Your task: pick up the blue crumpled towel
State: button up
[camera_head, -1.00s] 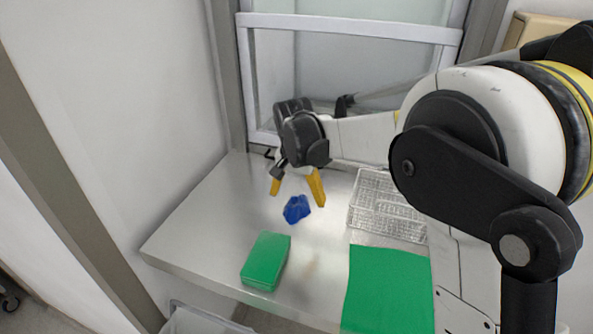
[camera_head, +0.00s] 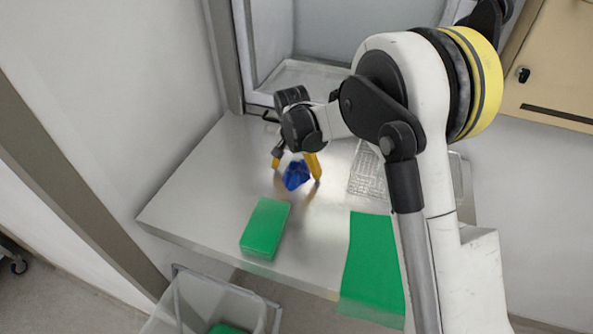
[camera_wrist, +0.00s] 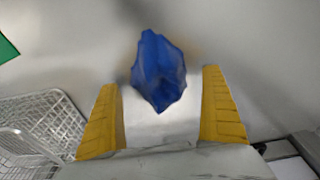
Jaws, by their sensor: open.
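The blue crumpled towel (camera_head: 296,176) lies on the metal table (camera_head: 190,205). My gripper (camera_head: 297,168) is open, its two yellow fingers pointing down close to the towel, one on each side of it in the head view. In the wrist view the towel (camera_wrist: 159,71) shows whole, between and beyond the fingertips of my gripper (camera_wrist: 166,78). There is bare table between the towel and each finger there, and nothing is held. I cannot tell the exact height of the fingertips above the table.
A green box (camera_head: 265,228) stands at the table's front. A green cloth (camera_head: 373,262) drapes over the front edge. A bin (camera_head: 205,300) stands below. The table's left is clear.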

jog(key=shift+w+f, duration=0.1)
jog(key=shift+f, duration=0.25)
jog(key=c, duration=1.4)
jog(key=shift+r, duration=0.1)
